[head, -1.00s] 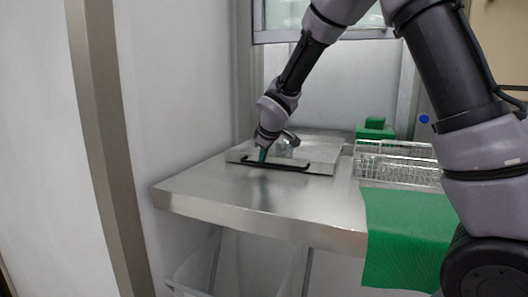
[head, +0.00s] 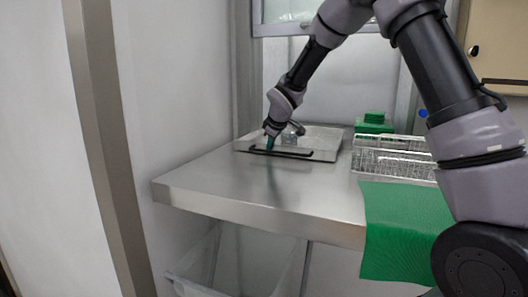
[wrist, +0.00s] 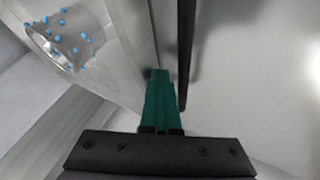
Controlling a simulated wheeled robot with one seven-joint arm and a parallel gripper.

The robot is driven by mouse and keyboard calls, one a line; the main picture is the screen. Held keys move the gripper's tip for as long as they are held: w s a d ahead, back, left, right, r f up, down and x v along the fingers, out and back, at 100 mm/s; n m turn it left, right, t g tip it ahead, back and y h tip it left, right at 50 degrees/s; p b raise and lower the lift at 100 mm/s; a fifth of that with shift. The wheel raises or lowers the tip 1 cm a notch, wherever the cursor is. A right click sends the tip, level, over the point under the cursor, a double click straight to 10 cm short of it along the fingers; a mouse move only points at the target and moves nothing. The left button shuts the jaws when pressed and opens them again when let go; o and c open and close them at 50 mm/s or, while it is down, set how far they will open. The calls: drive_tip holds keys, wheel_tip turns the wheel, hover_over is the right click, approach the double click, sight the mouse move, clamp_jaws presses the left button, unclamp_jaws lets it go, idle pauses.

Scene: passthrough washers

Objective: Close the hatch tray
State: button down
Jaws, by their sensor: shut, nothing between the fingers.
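The hatch tray (head: 325,142) is a shallow metal tray at the back of the steel counter, below the hatch window. A long black handle (head: 290,154) runs along its front edge and shows as a dark bar in the wrist view (wrist: 186,45). A clear cup with blue dots (wrist: 72,36) is in the tray. My gripper (head: 269,144) points down at the left part of the tray's front, between the front wall and the handle. Its teal fingers (wrist: 160,82) are together with nothing between them. I cannot tell whether they touch the tray wall.
The steel counter (head: 240,190) is clear in front of the tray. Wire baskets (head: 395,165) stand to the right, with a green object (head: 374,123) behind. A green cloth (head: 405,225) hangs over the front edge. A wall closes off the left side.

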drive_tip(key=w+d, duration=0.2)
drive_tip(key=w, duration=0.3)
drive_tip(key=w+d, duration=0.2)
drive_tip(key=w, duration=0.4)
drive_tip(key=w+d, duration=0.2)
drive_tip(key=w, duration=0.3)
drive_tip(key=shift+w, duration=0.3)
drive_tip(key=shift+w+d, duration=0.25)
drive_tip(key=shift+w, duration=0.25)
drive_tip(key=shift+w+d+r, duration=0.1)
drive_tip(key=shift+w, duration=0.05)
drive_tip(key=shift+d+r, duration=0.1)
